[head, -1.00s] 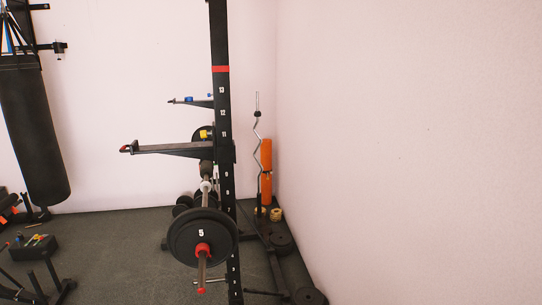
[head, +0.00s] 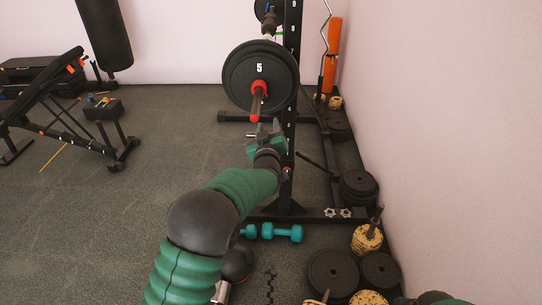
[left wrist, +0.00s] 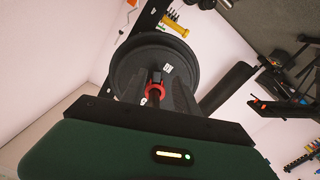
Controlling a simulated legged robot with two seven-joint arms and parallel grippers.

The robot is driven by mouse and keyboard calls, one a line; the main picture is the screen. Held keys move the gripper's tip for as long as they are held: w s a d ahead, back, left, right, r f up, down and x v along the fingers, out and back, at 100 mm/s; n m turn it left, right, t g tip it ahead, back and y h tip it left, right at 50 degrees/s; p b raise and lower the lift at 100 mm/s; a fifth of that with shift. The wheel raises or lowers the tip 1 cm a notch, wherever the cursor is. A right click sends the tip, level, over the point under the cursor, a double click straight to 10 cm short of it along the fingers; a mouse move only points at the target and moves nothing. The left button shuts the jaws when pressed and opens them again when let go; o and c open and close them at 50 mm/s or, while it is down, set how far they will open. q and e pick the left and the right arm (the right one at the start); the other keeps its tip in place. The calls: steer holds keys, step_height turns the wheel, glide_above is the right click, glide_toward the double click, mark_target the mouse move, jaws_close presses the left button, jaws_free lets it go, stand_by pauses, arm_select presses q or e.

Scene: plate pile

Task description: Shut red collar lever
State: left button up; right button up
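The red collar (head: 259,88) sits on the barbell sleeve in front of a black plate (head: 238,72) marked 5. Its lever is too small to make out. The bar's end (head: 255,118) has a red tip. My left gripper (head: 265,130) is just below and in front of that tip, short of the collar. In the left wrist view the collar (left wrist: 157,78) shows beyond my left gripper (left wrist: 153,94), whose fingers look apart with nothing held between them. My right gripper is out of view.
The black rack upright (head: 291,100) stands just right of the bar. Teal dumbbells (head: 283,232) and stacked plates (head: 333,273) lie on the floor below and right. A bench (head: 65,120) stands at left. The floor between is largely free.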

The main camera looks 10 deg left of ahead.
arm_select(q)
steer(key=shift+w+a+r+n+t+y, duration=0.2)
steer(key=shift+w+a+n+t+y, duration=0.35)
steer(key=shift+w, duration=1.2)
steer(key=shift+w+a+r+n+t+y, duration=0.2)
steer(key=shift+w+a+n+t+y, duration=0.4)
steer(key=shift+w, duration=1.1)
steer(key=shift+w+a+r+n+t+y, duration=0.25)
steer(key=shift+w+n+y, duration=0.35)
steer(key=shift+w, duration=1.15)
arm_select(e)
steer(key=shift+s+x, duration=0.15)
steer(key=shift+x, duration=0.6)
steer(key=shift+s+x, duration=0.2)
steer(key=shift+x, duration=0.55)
arm_select(q)
steer(key=shift+c, duration=0.5)
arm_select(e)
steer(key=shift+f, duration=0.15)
arm_select(q)
jaws_close()
